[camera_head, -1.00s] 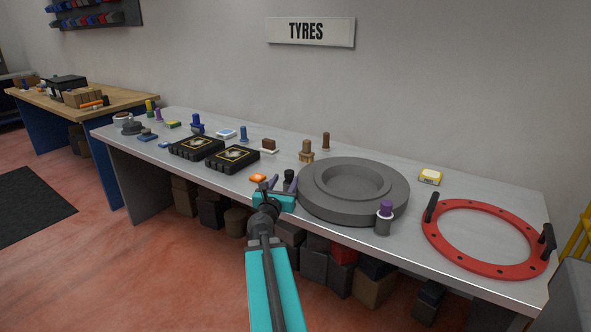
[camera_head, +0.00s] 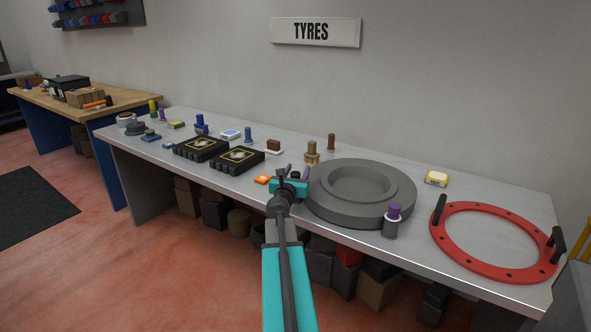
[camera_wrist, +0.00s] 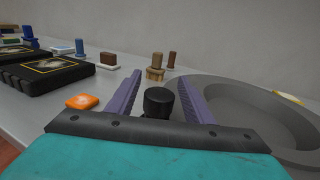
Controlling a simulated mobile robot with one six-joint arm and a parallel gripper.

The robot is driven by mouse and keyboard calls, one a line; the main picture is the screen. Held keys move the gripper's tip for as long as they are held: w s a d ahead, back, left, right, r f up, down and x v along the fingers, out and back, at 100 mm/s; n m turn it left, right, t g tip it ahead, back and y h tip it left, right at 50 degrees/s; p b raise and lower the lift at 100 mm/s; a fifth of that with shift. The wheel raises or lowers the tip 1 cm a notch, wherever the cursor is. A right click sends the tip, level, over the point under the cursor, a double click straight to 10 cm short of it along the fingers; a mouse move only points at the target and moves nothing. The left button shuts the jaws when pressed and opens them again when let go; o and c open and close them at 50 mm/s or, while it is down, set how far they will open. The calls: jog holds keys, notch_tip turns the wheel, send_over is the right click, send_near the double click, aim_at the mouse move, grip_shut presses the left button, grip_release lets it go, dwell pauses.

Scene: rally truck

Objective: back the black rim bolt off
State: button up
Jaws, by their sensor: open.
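The black rim bolt (camera_wrist: 157,101) shows in the wrist view as a short dark cylinder with a flat top. It stands upright between the two purple fingers of my gripper (camera_wrist: 158,79), with gaps on both sides. In the head view the dark bolt top (camera_head: 294,175) shows just past my gripper (camera_head: 293,171), close to the left edge of the grey round rim (camera_head: 325,208). My gripper is open and holds nothing. The bolt's lower part is hidden by the gripper body, so I cannot tell what it sits in.
A purple-capped grey post (camera_head: 391,220) stands at the rim's front right. A red ring with handles (camera_head: 472,265) lies further right. An orange block (camera_head: 262,180) and black trays (camera_head: 236,159) are to the left. Brown pegs (camera_head: 312,153) stand behind.

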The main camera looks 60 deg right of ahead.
jog(key=shift+w+d, duration=0.2)
jog(key=shift+d, duration=0.35)
